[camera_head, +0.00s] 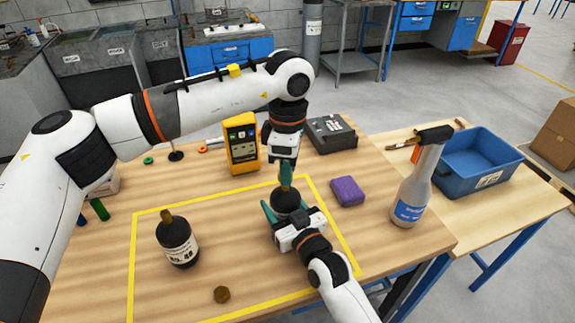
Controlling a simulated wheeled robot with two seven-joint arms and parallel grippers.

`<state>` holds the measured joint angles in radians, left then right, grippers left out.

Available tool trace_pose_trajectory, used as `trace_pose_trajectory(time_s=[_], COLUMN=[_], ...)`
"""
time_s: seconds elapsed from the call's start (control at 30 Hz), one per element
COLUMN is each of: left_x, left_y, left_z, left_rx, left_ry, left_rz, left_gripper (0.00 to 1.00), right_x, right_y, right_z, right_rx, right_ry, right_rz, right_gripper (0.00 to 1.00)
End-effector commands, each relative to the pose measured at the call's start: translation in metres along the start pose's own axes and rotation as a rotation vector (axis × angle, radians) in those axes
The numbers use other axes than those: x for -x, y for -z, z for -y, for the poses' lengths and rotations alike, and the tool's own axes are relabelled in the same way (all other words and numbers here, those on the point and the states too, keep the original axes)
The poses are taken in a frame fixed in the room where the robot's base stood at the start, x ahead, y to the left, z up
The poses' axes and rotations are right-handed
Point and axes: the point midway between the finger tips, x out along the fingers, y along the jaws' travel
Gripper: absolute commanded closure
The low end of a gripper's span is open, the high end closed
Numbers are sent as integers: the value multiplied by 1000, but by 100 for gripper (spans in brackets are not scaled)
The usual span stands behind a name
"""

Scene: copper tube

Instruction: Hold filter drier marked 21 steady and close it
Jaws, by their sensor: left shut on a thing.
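A black filter drier (286,200) with a brass top stands upright inside the yellow outline; its label is hidden, so I cannot read its number. A loose brass cap (222,294) lies near the front.
A yellow meter (241,143), a dark box (332,133) and a purple sponge (347,191) stand around the outlined area. A spray bottle (415,185) and a blue bin (478,158) are at the right. The table between the second drier and the grippers is clear.

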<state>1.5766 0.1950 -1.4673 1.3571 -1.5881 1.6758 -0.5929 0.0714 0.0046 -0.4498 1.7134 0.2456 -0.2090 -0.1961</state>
Motion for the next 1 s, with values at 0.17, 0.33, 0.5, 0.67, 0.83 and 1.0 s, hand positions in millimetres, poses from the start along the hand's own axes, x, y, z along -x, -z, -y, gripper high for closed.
trace_pose_trajectory(time_s=[0.17, 0.33, 0.5, 0.67, 0.83, 1.0], left_x=[0, -4, -7, -10, -11, -11], left_y=[0, 0, 0, 0, 0, 0], left_z=[0, 0, 0, 0, 0, -1], left_rx=[0, 0, 0, 0, -17, -233], left_ry=[0, 0, 0, 0, 0, 1], left_rz=[0, 0, -1, 0, 0, 0], left_gripper=[95, 95, 95, 95, 95, 95], right_x=[0, 0, 0, 0, 0, 0], right_y=[0, 0, 0, 0, 1, 1], right_z=[0, 0, 0, 0, 0, 0], right_rx=[0, 0, 0, 0, -1, -1], right_ry=[0, 0, 0, 0, 0, 0], right_rz=[-1, -1, -1, -1, -1, -1], right_gripper=[81, 81, 81, 81, 100, 100])
